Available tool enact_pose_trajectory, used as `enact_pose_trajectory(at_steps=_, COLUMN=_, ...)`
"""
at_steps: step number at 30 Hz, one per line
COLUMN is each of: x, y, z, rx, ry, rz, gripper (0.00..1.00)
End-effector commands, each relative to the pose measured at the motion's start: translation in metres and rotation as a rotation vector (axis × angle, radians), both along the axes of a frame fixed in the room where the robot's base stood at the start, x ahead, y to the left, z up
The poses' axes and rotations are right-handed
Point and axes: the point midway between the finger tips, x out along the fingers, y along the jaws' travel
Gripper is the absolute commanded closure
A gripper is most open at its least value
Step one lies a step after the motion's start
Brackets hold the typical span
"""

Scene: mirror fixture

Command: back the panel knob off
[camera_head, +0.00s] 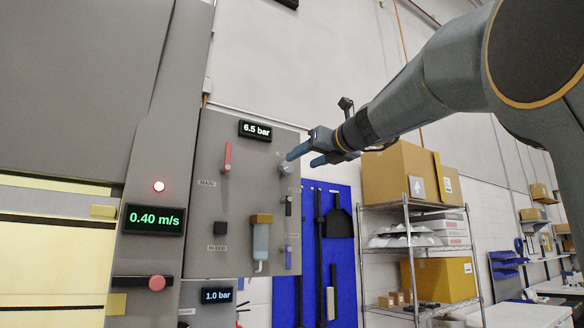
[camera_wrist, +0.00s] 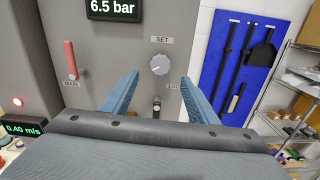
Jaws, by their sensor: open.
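The panel knob (camera_wrist: 160,64) is a round grey-white dial under the SET label, on the grey panel (camera_wrist: 205,50). In the head view the knob (camera_head: 285,168) shows partly behind my fingertips. My gripper (camera_head: 304,156) points at the panel from the right, with its two blue fingers apart. In the wrist view my open gripper (camera_wrist: 160,88) has one finger on either side below the knob, and the jaws are empty. The knob appears between and beyond the fingertips; I cannot tell the exact gap. The display (camera_head: 256,130) above reads 6.5 bar.
A red MAIN lever (camera_head: 227,156) stands left of the knob. A dark LOCK lever (camera_wrist: 156,107) sits just below it. A filter bowl (camera_head: 261,240) hangs lower on the panel. A blue tool board (camera_head: 335,250) and a shelf with boxes (camera_head: 408,215) stand to the right.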

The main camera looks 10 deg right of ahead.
Motion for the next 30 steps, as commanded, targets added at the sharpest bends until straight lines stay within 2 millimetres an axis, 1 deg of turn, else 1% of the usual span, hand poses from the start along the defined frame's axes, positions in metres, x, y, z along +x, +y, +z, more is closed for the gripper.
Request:
enact_pose_trajectory(at_steps=5, x=0.020, y=0.007, z=0.002, rx=0.006, ry=0.003, rz=0.003, gripper=0.46)
enact_pose_trajectory(at_steps=12, x=0.055, y=0.018, z=0.001, rx=0.004, ry=0.003, rz=0.001, gripper=0.46)
enact_pose_trajectory(at_steps=15, x=0.064, y=0.021, z=0.001, rx=0.004, ry=0.002, rz=0.001, gripper=0.46)
enact_pose_trajectory(at_steps=20, x=0.071, y=0.023, z=0.000, rx=0.002, ry=0.001, rz=0.000, gripper=0.46)
enact_pose_trajectory(at_steps=27, x=0.072, y=0.023, z=0.000, rx=0.002, ry=0.001, rz=0.000, gripper=0.46)
enact_pose_trajectory(at_steps=28, x=0.072, y=0.023, z=0.000, rx=0.002, ry=0.001, rz=0.000, gripper=0.49)
enact_pose_trajectory(at_steps=30, x=0.072, y=0.023, z=0.000, rx=0.002, ry=0.001, rz=0.000, gripper=0.61)
